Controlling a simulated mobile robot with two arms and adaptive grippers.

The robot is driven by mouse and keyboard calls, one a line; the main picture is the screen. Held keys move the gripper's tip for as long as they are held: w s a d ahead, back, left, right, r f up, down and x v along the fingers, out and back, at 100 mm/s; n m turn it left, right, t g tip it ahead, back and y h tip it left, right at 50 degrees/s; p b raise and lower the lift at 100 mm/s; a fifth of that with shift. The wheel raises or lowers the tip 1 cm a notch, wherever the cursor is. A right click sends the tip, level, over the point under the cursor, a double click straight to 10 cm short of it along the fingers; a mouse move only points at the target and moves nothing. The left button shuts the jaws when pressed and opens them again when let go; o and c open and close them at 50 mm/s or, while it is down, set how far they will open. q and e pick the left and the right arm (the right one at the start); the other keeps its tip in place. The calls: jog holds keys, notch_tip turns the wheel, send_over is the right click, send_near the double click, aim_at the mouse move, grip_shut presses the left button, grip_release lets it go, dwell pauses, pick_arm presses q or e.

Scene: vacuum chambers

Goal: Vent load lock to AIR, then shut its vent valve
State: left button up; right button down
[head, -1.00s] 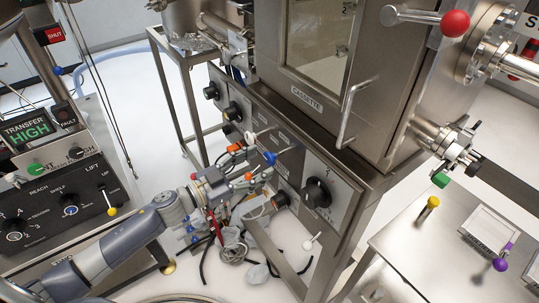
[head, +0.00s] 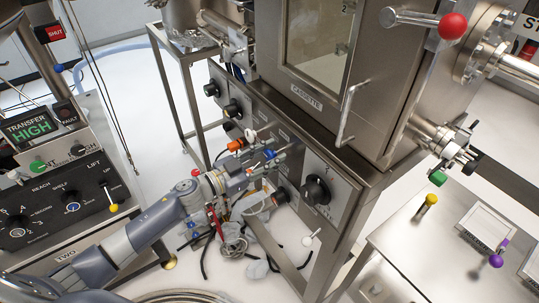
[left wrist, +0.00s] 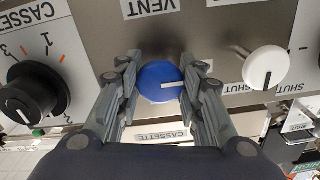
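The blue vent knob (left wrist: 160,82) sits under the VENT label on a steel panel, with its white pointer aimed right in the left wrist view. My left gripper (left wrist: 163,75) has one finger on each side of this knob and looks shut on it. In the head view my left gripper (head: 264,162) reaches the lower panel of the steel chamber (head: 315,105), and its fingers partly hide the blue knob (head: 270,153). My right gripper is not in view.
A white knob (left wrist: 266,67) with SHUT labels and a black CASSETTE selector (left wrist: 32,92) flank the blue knob. A black dial (head: 316,190) is on the panel's right. A console (head: 60,205) stands left; a steel table (head: 400,245) stands right. Cables hang below the panel.

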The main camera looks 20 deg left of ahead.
pick_arm(q)
jog(key=shift+m, duration=0.3)
jog(key=m, duration=0.3)
jog(key=shift+m, duration=0.3)
jog(key=m+b, duration=0.1)
jog(key=m, duration=0.3)
jog(key=shift+d+f+m, duration=0.1)
jog(key=shift+m, duration=0.2)
jog(key=m+b, duration=0.2)
jog(key=m, duration=0.2)
jog(key=shift+s+f, duration=0.1)
jog(key=shift+m+b, duration=0.8)
jog(key=shift+m, duration=1.7)
jog(key=o, duration=1.1)
